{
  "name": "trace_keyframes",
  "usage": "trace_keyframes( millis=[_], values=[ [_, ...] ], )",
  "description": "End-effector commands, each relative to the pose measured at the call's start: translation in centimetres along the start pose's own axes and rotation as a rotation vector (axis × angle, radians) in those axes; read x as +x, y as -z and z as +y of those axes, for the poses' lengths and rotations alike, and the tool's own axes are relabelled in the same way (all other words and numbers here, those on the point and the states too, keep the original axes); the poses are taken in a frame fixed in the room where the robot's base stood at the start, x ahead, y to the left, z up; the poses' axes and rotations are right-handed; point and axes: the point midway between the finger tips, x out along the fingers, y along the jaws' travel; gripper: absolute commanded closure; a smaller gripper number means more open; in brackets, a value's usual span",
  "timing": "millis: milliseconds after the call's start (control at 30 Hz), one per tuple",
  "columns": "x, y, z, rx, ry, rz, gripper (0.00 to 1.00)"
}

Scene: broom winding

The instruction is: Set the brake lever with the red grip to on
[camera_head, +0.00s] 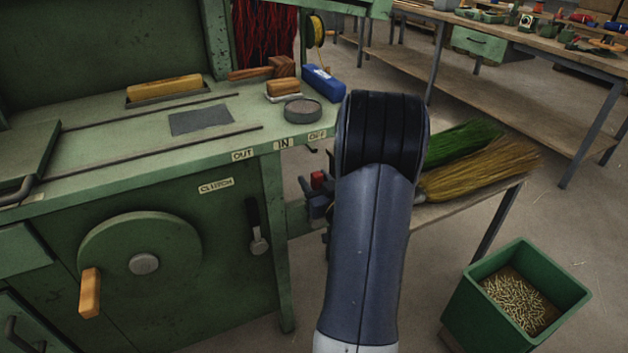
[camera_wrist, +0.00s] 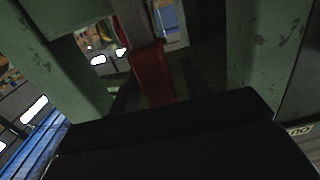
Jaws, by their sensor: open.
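The red grip (camera_wrist: 152,75) of the brake lever stands in the middle of the wrist view, tilted slightly, just beyond the dark body of my gripper (camera_wrist: 158,92). The jaws are open, with dark finger shapes to either side of the grip; whether they touch it I cannot tell. In the head view a small red part (camera_head: 318,180), probably the same grip, shows just left of my arm. An OFF label (camera_head: 317,136) is on the bench corner; an ON label (camera_wrist: 299,131) shows upside down in the wrist view.
Brooms (camera_head: 480,165) lie on a low table right of my arm. A green bin (camera_head: 515,300) stands on the floor at right.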

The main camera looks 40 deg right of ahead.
Motion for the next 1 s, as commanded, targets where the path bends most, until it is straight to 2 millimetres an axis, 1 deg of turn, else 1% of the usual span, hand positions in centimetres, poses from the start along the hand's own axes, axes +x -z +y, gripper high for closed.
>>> trace_keyframes(
  millis=[100,367,467,933,1000],
  values=[
    [0.71,-0.04,-0.08,0.000,0.002,-0.001,0.55],
    [0.84,-0.01,-0.04,0.000,0.000,-0.001,0.55],
    [0.83,-0.01,-0.04,0.000,0.000,-0.001,0.61],
    [0.81,0.00,-0.04,0.000,0.000,0.000,1.00],
    [0.81,0.00,-0.03,0.000,0.000,-0.001,1.00]
  ],
)
